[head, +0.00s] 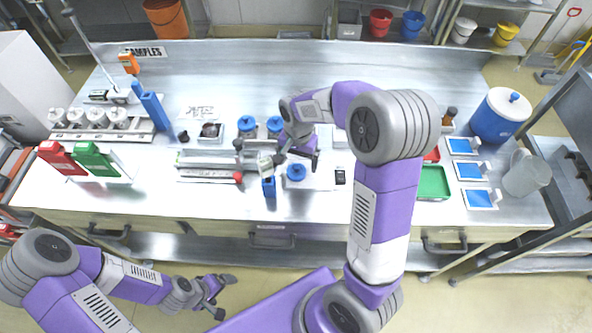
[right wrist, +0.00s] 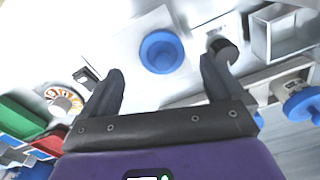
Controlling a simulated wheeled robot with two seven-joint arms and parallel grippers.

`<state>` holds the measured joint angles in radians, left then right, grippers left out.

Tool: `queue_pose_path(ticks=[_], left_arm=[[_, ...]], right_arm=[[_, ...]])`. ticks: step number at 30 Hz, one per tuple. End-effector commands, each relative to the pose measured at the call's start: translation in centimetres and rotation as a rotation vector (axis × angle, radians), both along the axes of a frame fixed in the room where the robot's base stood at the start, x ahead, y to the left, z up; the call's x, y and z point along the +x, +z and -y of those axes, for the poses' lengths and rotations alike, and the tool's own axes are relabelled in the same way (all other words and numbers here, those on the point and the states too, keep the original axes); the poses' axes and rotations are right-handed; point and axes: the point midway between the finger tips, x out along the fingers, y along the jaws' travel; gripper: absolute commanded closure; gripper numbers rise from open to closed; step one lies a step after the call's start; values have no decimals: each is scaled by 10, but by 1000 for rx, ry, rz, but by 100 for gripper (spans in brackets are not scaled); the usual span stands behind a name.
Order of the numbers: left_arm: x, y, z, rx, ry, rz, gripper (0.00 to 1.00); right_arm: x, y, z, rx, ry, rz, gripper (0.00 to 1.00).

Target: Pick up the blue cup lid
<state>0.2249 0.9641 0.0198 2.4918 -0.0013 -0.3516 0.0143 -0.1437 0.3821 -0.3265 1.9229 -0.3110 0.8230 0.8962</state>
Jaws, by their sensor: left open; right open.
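A round blue lid with a raised knob (head: 296,173) rests on a pale board on the bench, near its front middle. In the right wrist view the blue lid (right wrist: 161,52) lies beyond and between my spread fingers, not touched by them. My right gripper (head: 298,158) is open and empty, just behind the lid in the head view. It also shows in the right wrist view (right wrist: 163,72). My left gripper (head: 225,297) is open and empty, low in front of the bench. Two more blue-topped containers (head: 246,124) stand further back.
A blue upright holder (head: 269,187) stands just left of the lid, beside grey metal bars (head: 208,163). A small black device (head: 340,177) lies to its right. A green tray (head: 433,182) and blue-filled trays (head: 473,170) are further right.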

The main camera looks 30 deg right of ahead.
Motion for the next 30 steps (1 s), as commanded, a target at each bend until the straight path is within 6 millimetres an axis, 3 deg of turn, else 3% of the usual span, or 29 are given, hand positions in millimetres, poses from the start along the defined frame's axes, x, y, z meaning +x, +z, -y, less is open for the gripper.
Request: queue_pose_path(ticks=[3, 6, 15, 26, 30], left_arm=[[1, -6, 0, 0, 0, 1, 11], [1, -8, 0, 0, 0, 1, 11], [1, -8, 0, 0, 0, 1, 11], [1, -8, 0, 0, 0, 1, 11], [1, -8, 0, 0, 0, 1, 11]], right_arm=[[-1, -23, -1, 0, 1, -5, 5], [0, -33, -1, 0, 1, -3, 5], [0, -37, -1, 1, 2, -1, 5], [0, -37, -1, 1, 1, 0, 60], [0, -37, -1, 1, 1, 1, 64]])
